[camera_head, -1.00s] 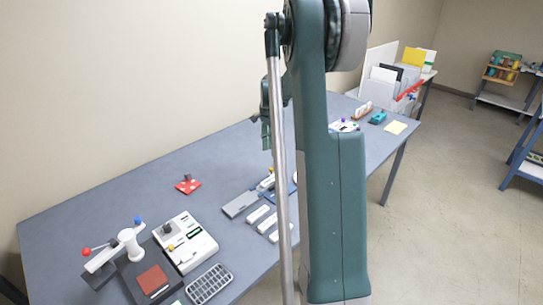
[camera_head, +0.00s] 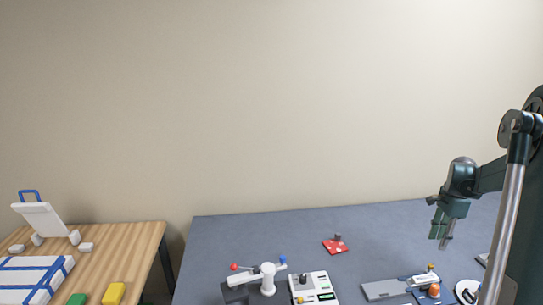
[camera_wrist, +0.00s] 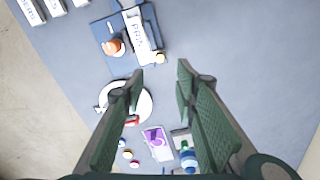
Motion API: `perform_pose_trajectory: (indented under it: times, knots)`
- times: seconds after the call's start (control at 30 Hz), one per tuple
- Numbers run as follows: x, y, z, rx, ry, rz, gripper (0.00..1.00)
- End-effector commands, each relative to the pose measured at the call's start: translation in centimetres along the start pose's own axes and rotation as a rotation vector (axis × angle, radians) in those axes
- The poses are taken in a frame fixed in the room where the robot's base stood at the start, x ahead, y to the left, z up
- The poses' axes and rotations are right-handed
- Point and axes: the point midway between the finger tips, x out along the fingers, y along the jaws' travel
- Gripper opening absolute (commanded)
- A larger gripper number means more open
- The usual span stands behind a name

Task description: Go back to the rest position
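My gripper (camera_head: 446,228) hangs above the right part of the blue-grey table (camera_head: 230,245) in the head view, fingers pointing down. In the wrist view my gripper (camera_wrist: 158,74) has its two green fingers spread apart with nothing between the tips. In the head view part of my arm fills the right edge.
Below my gripper lie a white round dish (camera_wrist: 146,104), a blue board (camera_wrist: 104,32) with an orange knob, and a purple-marked card (camera_wrist: 156,140). A red pad (camera_head: 335,246) and white device (camera_head: 314,288) stand leftward. A wooden table (camera_head: 130,240) is far left.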

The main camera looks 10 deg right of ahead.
Motion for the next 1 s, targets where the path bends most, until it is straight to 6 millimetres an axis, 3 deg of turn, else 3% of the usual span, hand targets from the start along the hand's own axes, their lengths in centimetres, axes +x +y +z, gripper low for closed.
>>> perform_pose_trajectory:
  times: [0.27,0.67,1.0]
  knots:
    - [-1.9,0.8,2.7,-0.073,0.008,-0.022,0.29]
    - [-6.9,4.0,10.7,-0.304,0.039,-0.093,0.29]
    - [-10.4,7.8,17.1,-0.508,0.071,-0.155,0.29]
